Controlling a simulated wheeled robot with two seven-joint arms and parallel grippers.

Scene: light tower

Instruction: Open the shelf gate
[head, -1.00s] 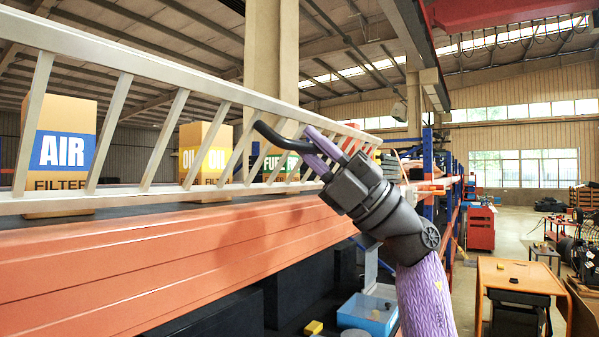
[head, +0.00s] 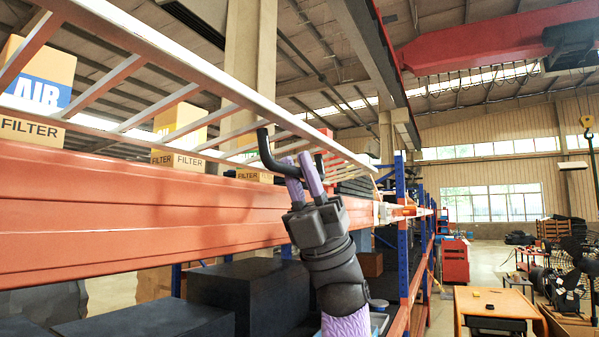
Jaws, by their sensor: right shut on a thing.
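The shelf gate (head: 205,77) is a pale metal frame with slanted bars, running from the upper left towards the middle in the head view. It is in front of boxes on the shelf and appears tilted. A black bent handle (head: 265,153) is on its front near the far end. My right gripper (head: 302,172) is shut on the handle from below, with its purple fingers at the handle's lower part. The exact contact is partly hidden by the fingers. My left gripper is out of view.
An orange shelf beam (head: 130,210) runs below the gate. An AIR filter box (head: 38,75) and other filter boxes (head: 180,135) stand behind the bars. Dark boxes (head: 250,290) lie under the beam. A blue upright (head: 400,200) stands to the right of my arm.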

